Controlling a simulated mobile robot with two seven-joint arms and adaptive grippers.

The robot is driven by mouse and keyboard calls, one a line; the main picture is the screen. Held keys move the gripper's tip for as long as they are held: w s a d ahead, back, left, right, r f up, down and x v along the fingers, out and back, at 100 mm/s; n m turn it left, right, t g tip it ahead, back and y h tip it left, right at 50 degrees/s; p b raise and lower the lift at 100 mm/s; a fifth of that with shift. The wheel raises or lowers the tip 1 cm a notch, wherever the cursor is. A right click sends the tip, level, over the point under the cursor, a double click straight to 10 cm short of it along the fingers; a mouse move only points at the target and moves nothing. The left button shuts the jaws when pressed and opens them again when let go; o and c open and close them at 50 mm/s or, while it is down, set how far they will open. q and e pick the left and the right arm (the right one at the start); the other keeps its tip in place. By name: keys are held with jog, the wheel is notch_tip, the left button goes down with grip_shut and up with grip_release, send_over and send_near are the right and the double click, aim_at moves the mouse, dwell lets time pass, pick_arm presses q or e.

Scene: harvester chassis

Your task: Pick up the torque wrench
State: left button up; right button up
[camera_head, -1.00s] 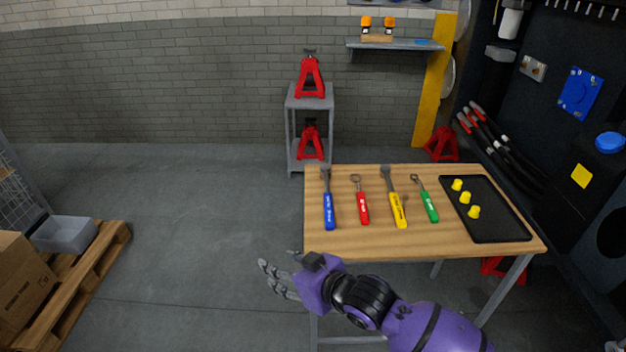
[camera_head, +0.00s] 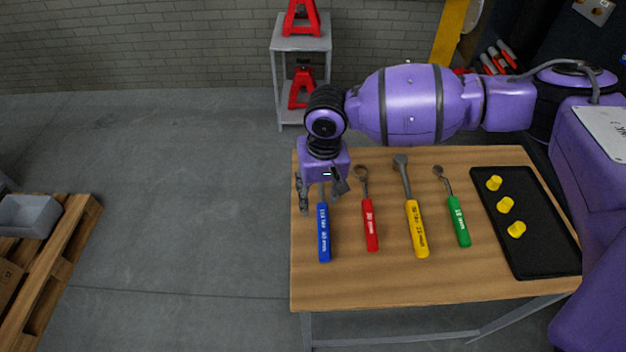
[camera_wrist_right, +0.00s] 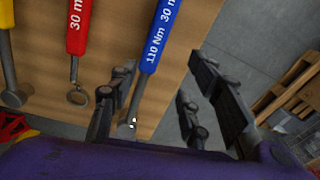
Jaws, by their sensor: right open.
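A blue-handled wrench marked 110 Nm 30 mm (camera_head: 324,235) lies at the left of the wooden table, its head end hidden under my right gripper (camera_head: 321,196). A yellow-handled wrench with an Nm marking (camera_head: 416,228) lies further right. Which one the task means is not shown. My right gripper is open and points down at the blue wrench. In the right wrist view the blue wrench (camera_wrist_right: 161,36) has its shaft between the spread fingers of the gripper (camera_wrist_right: 163,72), closer to the left finger. My left gripper is out of view.
On the table (camera_head: 400,285) a red wrench (camera_head: 371,225) and a green wrench (camera_head: 459,222) lie beside the others. A black tray (camera_head: 530,250) with yellow caps is at the right. A grey stand (camera_head: 290,43) with red jacks is behind.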

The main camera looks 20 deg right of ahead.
aim_at(323, 219)
jog(key=shift+s+d+m+g, duration=0.15)
jog(key=shift+d+m+g, duration=0.2)
jog(key=shift+m, duration=0.25)
jog(key=shift+s+d+f, duration=0.1)
jog(key=shift+s+f, duration=0.05)
jog(key=shift+s, duration=0.05)
jog(key=shift+s+a+f, duration=0.15)
jog(key=shift+s+f, duration=0.25)
jog(key=shift+f, duration=0.1)
jog(key=shift+s+a+f, duration=0.15)
jog(key=shift+s+f, duration=0.25)
jog(key=shift+f, duration=0.1)
notch_tip(323, 219, down, 5)
jog(key=shift+w+d+b, duration=0.15)
jog(key=shift+b, duration=0.15)
jog(key=shift+w, duration=0.1)
jog(key=shift+c, duration=0.8)
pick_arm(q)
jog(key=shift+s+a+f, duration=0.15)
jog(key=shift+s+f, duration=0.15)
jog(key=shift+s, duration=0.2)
pick_arm(e)
grip_shut()
